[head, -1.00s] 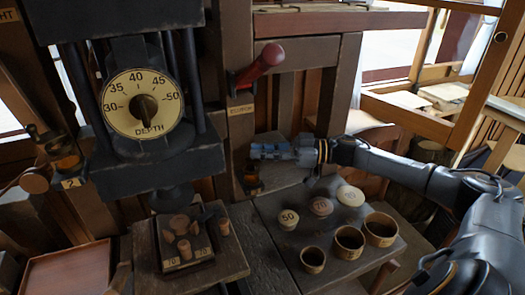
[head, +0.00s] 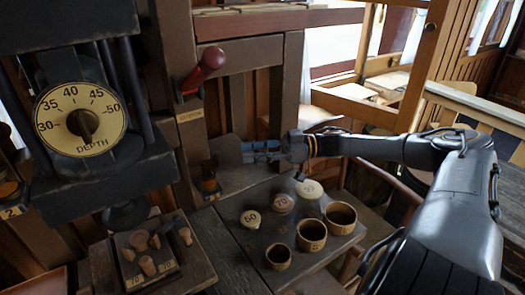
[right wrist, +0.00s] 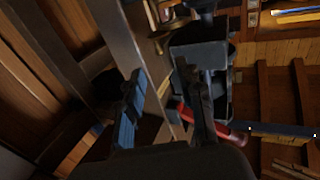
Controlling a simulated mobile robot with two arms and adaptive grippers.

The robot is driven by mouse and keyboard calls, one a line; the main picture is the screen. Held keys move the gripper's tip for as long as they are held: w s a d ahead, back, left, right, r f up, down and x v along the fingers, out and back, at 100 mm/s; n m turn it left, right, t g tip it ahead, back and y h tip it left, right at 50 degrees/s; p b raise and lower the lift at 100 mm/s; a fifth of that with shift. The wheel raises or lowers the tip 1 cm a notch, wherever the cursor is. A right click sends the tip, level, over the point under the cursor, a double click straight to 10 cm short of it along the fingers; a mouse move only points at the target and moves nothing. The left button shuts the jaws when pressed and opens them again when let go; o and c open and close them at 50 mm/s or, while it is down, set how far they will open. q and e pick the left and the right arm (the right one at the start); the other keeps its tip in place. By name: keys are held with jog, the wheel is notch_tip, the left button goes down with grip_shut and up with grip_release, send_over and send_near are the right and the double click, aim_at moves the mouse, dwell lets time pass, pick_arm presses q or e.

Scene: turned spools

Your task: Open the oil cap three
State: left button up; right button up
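A small amber oil cup with a dark cap (head: 208,182) stands at the foot of the wooden frame, left of the bench with the cups. No number on it can be read. Another oil cup (head: 10,188), marked 2, is at the far left edge. My right gripper (head: 246,152) points left, up and to the right of the small amber cup and apart from it. In the right wrist view its two fingers (right wrist: 165,108) are spread with nothing between them. I cannot make out the oil cup there. My left gripper is not in view.
A red-handled lever (head: 205,68) is on the frame above; it also shows in the right wrist view (right wrist: 225,131). Wooden cups (head: 311,234) and numbered lids (head: 251,218) stand below my right arm. A depth dial (head: 81,121) is at left.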

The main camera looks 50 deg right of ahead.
jog(key=shift+v, duration=1.3)
